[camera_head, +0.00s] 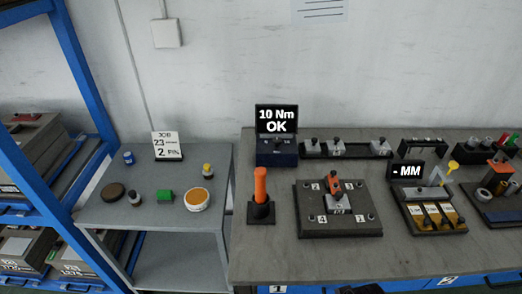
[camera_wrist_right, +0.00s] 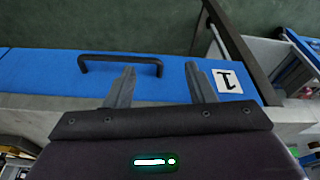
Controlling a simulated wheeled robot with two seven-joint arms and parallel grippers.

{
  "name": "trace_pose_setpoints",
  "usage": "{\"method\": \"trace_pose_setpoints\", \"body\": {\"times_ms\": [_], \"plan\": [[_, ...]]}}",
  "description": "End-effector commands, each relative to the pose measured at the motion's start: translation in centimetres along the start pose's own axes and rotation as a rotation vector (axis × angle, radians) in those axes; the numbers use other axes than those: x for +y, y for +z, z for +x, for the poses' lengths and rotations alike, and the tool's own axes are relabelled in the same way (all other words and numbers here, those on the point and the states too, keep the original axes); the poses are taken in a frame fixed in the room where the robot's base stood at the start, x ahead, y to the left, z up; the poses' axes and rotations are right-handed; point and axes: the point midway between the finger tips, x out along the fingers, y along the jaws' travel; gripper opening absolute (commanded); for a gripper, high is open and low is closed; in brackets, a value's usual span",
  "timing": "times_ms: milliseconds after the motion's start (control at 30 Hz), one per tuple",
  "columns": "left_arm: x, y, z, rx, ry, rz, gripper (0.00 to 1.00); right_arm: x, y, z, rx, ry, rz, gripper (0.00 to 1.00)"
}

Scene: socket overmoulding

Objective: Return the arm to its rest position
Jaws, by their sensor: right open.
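My right gripper (camera_wrist_right: 161,84) shows in the right wrist view with its two grey fingers spread apart and nothing between them. Beyond the fingertips is a blue drawer front (camera_wrist_right: 40,70) with a black handle (camera_wrist_right: 120,60) and a white label "1" (camera_wrist_right: 227,80), which appears upside down. I cannot tell how far the fingers are from the drawer front. Neither gripper shows in the head view, and my left gripper is not seen anywhere.
The grey workbench (camera_head: 270,255) holds a fixture plate (camera_head: 310,224), an orange-handled tool (camera_head: 260,186), a "10 Nm OK" display (camera_head: 277,120) and a "- MM" display (camera_head: 406,170). A grey side table (camera_head: 110,215) carries small containers. A blue rack (camera_head: 70,45) stands at left.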

Motion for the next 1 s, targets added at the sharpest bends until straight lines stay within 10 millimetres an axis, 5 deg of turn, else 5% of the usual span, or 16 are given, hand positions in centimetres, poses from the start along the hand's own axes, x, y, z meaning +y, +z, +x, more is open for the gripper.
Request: {"method": "trace_pose_setpoints", "body": {"times_ms": [267,500,633,800,1000], "plan": [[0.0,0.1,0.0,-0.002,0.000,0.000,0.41,-0.7,6.3,13.8,-0.062,-0.009,-0.011,0.49],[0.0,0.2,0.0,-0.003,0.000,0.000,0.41,-1.2,16.9,23.8,-0.117,-0.015,-0.024,0.49],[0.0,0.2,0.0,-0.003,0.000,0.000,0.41,-1.3,23.3,27.0,-0.143,-0.017,-0.031,0.49],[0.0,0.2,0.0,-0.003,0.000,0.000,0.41,-1.2,29.6,28.6,-0.166,-0.019,-0.037,0.49],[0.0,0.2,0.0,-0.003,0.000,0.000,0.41,-1.2,32.5,28.9,-0.175,-0.020,-0.041,0.49]]}}
